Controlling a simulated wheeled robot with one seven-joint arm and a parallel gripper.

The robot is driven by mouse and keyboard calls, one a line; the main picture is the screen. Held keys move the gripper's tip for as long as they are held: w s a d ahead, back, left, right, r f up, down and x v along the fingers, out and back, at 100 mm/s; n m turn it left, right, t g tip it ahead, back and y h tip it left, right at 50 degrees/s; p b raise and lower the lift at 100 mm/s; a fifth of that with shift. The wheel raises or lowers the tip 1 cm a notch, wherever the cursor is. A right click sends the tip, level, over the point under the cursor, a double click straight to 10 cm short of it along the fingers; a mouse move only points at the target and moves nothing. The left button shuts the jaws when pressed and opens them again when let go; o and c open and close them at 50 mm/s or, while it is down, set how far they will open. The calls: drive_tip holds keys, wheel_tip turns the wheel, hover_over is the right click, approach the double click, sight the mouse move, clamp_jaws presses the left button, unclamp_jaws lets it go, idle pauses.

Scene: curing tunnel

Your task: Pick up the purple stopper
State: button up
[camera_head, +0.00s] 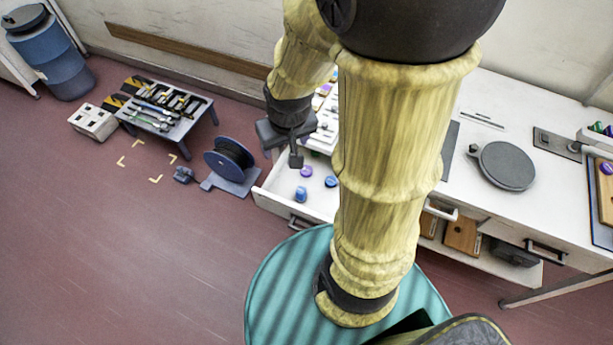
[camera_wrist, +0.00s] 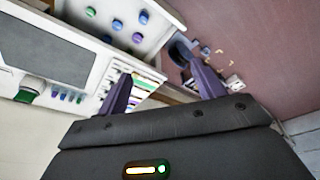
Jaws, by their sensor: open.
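A small purple stopper (camera_head: 306,171) lies in the open white drawer (camera_head: 268,198) in the head view, close to blue stoppers (camera_head: 301,194). My gripper (camera_head: 296,160) hangs above the drawer's back left part, just above and left of the purple stopper in the picture. In the wrist view my gripper (camera_wrist: 162,88) has its two dark purple fingers spread apart with nothing held between them. The drawer (camera_wrist: 168,42) shows at the top there with several small round stoppers. My arm hides part of the drawer and counter.
The white counter (camera_head: 520,120) carries a round grey plate (camera_head: 507,165). A tray with another purple piece (camera_head: 606,168) is at the far right. A cable reel (camera_head: 229,160), a low tool table (camera_head: 165,115) and a blue barrel (camera_head: 50,60) stand left. The floor at lower left is clear.

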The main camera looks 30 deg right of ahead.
drive_tip(key=w+d+f+b, duration=0.3)
drive_tip(key=f+b, duration=0.3)
drive_tip(key=f, duration=0.3)
drive_tip(key=w+d+f+m+t+b, duration=0.1)
drive_tip(key=w+d+f+b, duration=0.2)
drive_tip(key=f+b, duration=0.4)
drive_tip(key=w+d+f+m+b, duration=0.1)
drive_tip(key=w+d+f+b, duration=0.2)
drive_tip(key=f, duration=0.8)
drive_tip(key=d+b, duration=0.2)
drive_tip(key=b, duration=0.1)
drive_tip(key=shift+d+h, duration=0.15)
drive_tip(key=shift+h, duration=0.15)
drive_tip(key=b, duration=0.1)
hover_over(306, 172)
drive_tip(key=s, duration=0.3)
drive_tip(key=f, duration=1.1)
drive_tip(key=shift+w+a, duration=0.25)
drive_tip(key=shift+a, duration=0.15)
drive_tip(key=shift+w+f, duration=0.1)
drive_tip(key=shift+f, duration=0.05)
